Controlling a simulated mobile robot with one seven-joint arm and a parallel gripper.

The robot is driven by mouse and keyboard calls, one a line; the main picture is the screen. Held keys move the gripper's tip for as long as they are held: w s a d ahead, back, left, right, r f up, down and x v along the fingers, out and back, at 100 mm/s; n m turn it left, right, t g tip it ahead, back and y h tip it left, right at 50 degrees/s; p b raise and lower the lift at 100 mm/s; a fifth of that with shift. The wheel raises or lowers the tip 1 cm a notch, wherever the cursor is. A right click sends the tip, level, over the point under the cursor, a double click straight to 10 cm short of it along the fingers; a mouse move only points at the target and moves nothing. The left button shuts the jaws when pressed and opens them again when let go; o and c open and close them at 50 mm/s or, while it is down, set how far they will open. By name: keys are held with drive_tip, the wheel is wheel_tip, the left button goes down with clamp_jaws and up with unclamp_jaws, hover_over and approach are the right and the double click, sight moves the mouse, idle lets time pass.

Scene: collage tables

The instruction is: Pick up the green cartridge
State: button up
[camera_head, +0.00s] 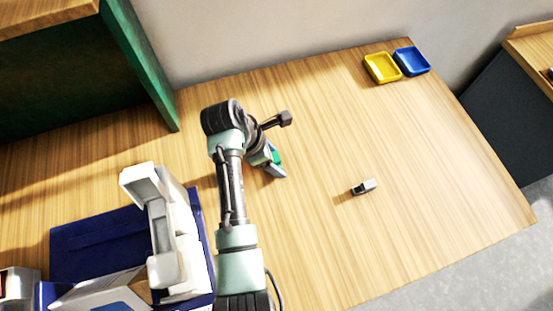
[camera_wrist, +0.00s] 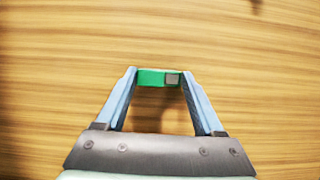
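The green cartridge (camera_wrist: 152,78) lies between the tips of my gripper (camera_wrist: 160,80) in the wrist view, with a grey patch at its right end. Both fingers meet its ends, so my gripper is shut on it. A dark shadow shows on the wood below it; how far it is above the table I cannot tell. In the head view my gripper (camera_head: 275,168) is over the middle of the table, and a bit of the green cartridge (camera_head: 276,156) shows beside a finger, the rest hidden by the arm.
A small grey and dark piece (camera_head: 363,187) lies on the wooden table (camera_head: 420,150) to the right. A yellow tray (camera_head: 382,68) and a blue tray (camera_head: 412,61) stand at the back right. A white machine (camera_head: 180,240) on a dark blue base is left of my arm, below a green-sided shelf (camera_head: 142,65).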

drive_tip(key=shift+c, duration=0.8)
